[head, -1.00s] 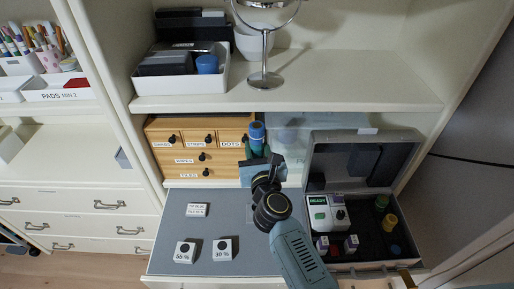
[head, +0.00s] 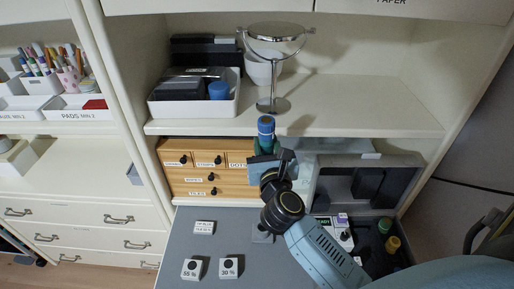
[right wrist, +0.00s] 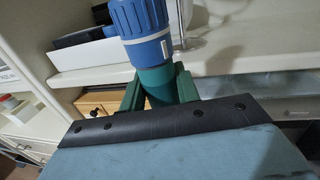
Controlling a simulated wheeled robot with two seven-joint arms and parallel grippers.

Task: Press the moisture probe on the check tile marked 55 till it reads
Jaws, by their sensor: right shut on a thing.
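My right gripper (head: 266,154) is shut on a blue and green cylindrical probe (head: 265,128), held upright in front of the wooden drawer unit. In the right wrist view the probe (right wrist: 150,45) stands between the green fingers; its lower end is hidden. The check tile marked 55 % (head: 191,269) is a white block with a dark round spot, on the grey pull-out surface at the front. The tile marked 30 % (head: 228,267) lies just right of it. The probe is well behind and above both tiles. My left gripper is not in view.
An open grey case (head: 366,185) with a white meter and several coloured vials stands right of the grey surface (head: 190,245). A small white label block (head: 204,228) lies behind the tiles. A shelf with a round mirror (head: 273,75) and white bin (head: 195,100) is above.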

